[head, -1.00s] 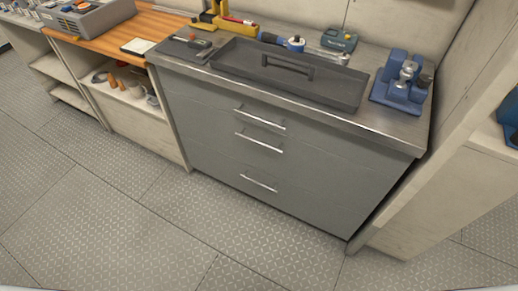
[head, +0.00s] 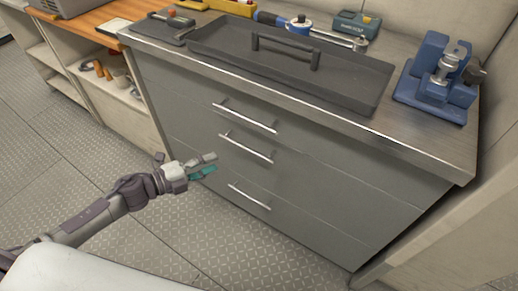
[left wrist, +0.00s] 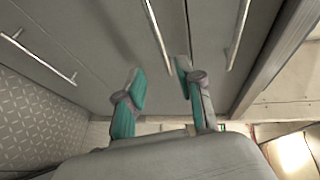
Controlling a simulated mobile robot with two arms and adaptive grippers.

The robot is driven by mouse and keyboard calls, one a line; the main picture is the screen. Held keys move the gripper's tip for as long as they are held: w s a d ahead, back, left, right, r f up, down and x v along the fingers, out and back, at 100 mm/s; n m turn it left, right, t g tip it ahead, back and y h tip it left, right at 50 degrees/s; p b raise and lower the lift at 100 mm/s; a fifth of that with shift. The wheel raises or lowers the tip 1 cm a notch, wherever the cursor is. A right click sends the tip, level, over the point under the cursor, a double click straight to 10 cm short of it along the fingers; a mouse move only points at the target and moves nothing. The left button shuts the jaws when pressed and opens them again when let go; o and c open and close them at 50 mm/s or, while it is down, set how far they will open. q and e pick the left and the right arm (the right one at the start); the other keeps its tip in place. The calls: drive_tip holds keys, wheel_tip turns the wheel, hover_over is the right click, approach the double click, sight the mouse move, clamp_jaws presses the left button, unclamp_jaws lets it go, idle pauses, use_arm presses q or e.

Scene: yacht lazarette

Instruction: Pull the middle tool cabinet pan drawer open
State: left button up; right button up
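The grey tool cabinet (head: 300,190) has three drawers with silver bar handles. The middle drawer's handle (head: 246,148) sits between the top handle (head: 245,117) and the bottom handle (head: 249,197). All drawers look shut. My left gripper (head: 210,165) is open and empty, in front of the cabinet, left of the middle handle in the head view. In the left wrist view, its two teal-and-grey fingers (left wrist: 160,78) are spread apart, and the middle handle (left wrist: 157,35) lines up with the gap between them. I cannot tell any contact. My right gripper is out of view.
On the worktop stand a dark tray (head: 290,70), a blue vise (head: 440,80) and a torque tool (head: 300,25). Open shelving (head: 100,75) is at the left, and a pale panel (head: 440,240) at the right. The floor before the cabinet is clear.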

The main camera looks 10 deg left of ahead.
sight(248, 150)
use_arm(q)
drive_tip(key=x, duration=1.3)
drive_tip(key=shift+w, duration=0.1)
drive_tip(key=shift+c, duration=0.3)
clamp_jaws()
